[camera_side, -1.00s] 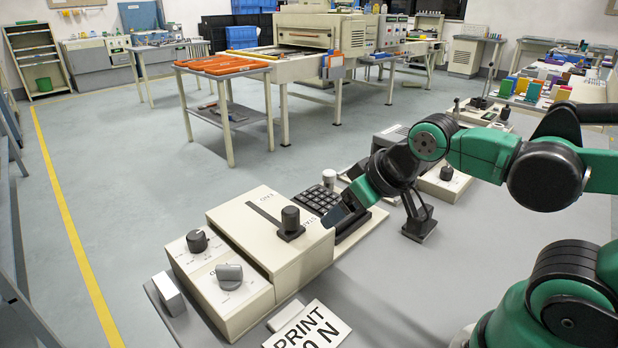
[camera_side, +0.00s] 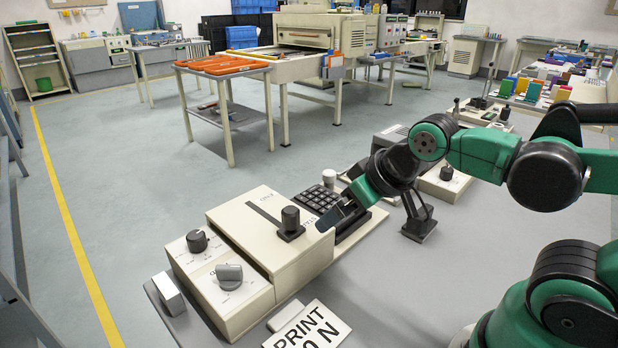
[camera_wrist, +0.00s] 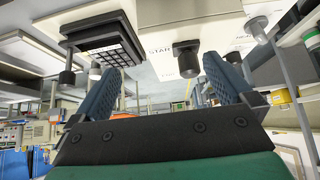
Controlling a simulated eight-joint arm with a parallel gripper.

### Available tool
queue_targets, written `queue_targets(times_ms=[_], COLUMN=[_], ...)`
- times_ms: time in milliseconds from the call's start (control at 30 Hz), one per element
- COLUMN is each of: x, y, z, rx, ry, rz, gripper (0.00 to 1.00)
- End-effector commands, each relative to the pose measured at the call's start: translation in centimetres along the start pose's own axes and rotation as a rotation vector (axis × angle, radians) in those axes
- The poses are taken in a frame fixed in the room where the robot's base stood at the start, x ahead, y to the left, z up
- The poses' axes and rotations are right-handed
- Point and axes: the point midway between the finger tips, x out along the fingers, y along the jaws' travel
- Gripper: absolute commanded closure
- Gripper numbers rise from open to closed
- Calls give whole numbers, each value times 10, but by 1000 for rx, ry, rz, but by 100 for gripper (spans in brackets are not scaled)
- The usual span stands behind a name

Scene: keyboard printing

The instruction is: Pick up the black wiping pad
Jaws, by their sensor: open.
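My gripper (camera_side: 334,214) is at the near right end of the cream control box, beside the keypad (camera_side: 318,198). In the wrist view its two blue-grey ribbed fingers (camera_wrist: 158,82) stand well apart, with nothing held between them. A flat black slab (camera_wrist: 98,26) shows beside the keypad, to the left of the fingers in the wrist view. It may be the black wiping pad, but I cannot tell it from the keypad's frame. In the side view my gripper partly hides that area.
The cream control box (camera_side: 275,240) carries a black slider knob (camera_side: 290,220) and two rotary knobs. A PRINT sign (camera_side: 315,328) lies at the front edge. A black knob (camera_wrist: 186,58) lies ahead of the fingers. The grey tabletop (camera_side: 395,285) is clear at front right.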

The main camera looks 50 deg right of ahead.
Motion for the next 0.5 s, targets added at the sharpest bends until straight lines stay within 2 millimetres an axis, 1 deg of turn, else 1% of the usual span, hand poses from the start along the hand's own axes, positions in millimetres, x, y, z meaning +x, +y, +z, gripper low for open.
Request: queue_targets(times_ms=[67, 133, 167, 233, 267, 367, 400, 467, 500], x=[0, 1, 2, 5, 7, 15, 18, 23, 27], y=[1, 7, 11, 26, 35, 72, 88, 112, 128], z=[0, -2, -2, -5, -6, -5, -2, 3, 9], rx=[0, -2, -2, -7, -10, -17, -19, -21, -20], ry=[-3, -18, -31, -76, -101, -210, -259, -330, -375], rz=[3, 15, 24, 52, 66, 105, 114, 118, 116], gripper=[0, 0, 0, 0, 0, 0, 0, 0, 0])
